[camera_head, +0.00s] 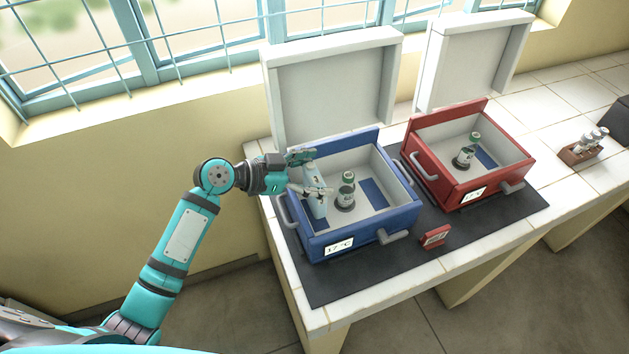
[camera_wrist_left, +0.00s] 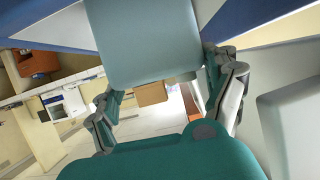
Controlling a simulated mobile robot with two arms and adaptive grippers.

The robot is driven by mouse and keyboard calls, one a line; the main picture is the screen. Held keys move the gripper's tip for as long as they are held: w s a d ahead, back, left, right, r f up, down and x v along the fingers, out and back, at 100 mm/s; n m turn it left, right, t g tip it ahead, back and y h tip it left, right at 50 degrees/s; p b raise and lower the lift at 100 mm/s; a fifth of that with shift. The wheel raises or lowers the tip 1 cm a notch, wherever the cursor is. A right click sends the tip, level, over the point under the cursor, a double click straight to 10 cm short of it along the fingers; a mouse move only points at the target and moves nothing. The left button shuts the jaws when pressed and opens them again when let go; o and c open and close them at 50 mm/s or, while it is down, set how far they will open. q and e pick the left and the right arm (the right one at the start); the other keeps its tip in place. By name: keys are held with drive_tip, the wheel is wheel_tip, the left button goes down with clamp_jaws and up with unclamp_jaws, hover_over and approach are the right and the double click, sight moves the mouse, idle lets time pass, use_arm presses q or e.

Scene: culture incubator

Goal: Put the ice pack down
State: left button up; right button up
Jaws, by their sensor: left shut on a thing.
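My left gripper (camera_head: 312,172) is shut on a pale blue ice pack (camera_head: 317,202), at the left side of the blue incubator box (camera_head: 372,224). The pack hangs upright at the box's left inner part; I cannot tell whether it touches the floor. In the left wrist view the ice pack (camera_wrist_left: 145,45) fills the space between the fingers of the left gripper (camera_wrist_left: 165,90). A green-capped bottle (camera_head: 346,190) stands in a dark holder inside the blue box, right of the pack. My right gripper is not in view.
The blue box's white lid (camera_head: 330,90) stands open behind it. A red box (camera_head: 480,186) with a bottle (camera_head: 467,155) is to the right, also open. A small red timer-like block (camera_head: 434,237) lies on the dark mat (camera_head: 470,240). A wooden rack (camera_head: 583,150) with vials stands far right.

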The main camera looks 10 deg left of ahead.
sight(308, 185)
use_arm(q)
wheel_tip(308, 185, down, 3)
drive_tip(key=shift+f, duration=0.15)
drive_tip(key=shift+f, duration=0.1)
drive_tip(key=shift+f, duration=0.2)
drive_tip(key=o, duration=1.5)
